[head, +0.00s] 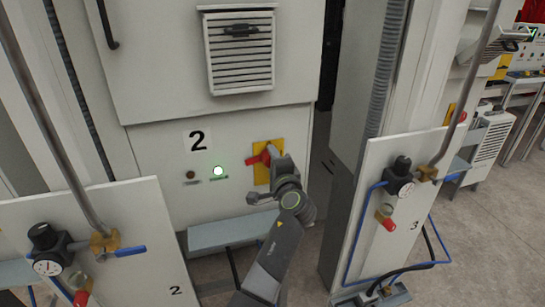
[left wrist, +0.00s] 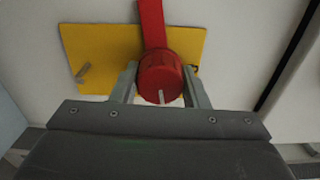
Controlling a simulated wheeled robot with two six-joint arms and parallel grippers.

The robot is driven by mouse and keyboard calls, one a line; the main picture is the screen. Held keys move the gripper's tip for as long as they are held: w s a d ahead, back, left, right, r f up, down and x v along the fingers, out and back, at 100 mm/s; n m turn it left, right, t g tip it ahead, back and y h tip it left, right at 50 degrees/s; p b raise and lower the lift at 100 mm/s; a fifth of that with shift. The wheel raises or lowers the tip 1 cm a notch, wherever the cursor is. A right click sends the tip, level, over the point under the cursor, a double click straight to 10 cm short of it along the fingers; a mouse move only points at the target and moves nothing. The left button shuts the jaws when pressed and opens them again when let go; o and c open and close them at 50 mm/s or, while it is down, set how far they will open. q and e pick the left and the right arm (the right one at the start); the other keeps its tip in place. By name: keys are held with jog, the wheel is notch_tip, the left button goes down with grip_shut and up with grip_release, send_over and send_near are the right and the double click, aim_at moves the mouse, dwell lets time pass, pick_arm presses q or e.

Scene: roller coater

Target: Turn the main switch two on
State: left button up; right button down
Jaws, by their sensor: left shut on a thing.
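Main switch two is a red rotary switch (head: 263,157) on a yellow plate (head: 268,147), on the cabinet panel marked 2. My left gripper (head: 277,162) is at the switch and hides part of it. In the left wrist view, its two fingers sit on either side of the round red knob (left wrist: 161,72), shut on it. The red lever (left wrist: 151,22) runs from the knob to the picture's top, across the yellow plate (left wrist: 98,52). In the head view, a red end shows left of the gripper. My right gripper is in neither view.
A green lamp (head: 218,171) glows beside a dark lamp (head: 190,175), left of the switch. Panels with gauges, pipes and blue hoses stand at the left (head: 130,250) and right (head: 375,215) of my arm. A grey ledge (head: 215,235) is below the switch.

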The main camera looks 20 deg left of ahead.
pick_arm(q)
jog(key=shift+m+p, duration=0.45)
jog(key=shift+m, duration=0.65)
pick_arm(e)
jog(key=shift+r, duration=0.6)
pick_arm(q)
jog(key=o, duration=1)
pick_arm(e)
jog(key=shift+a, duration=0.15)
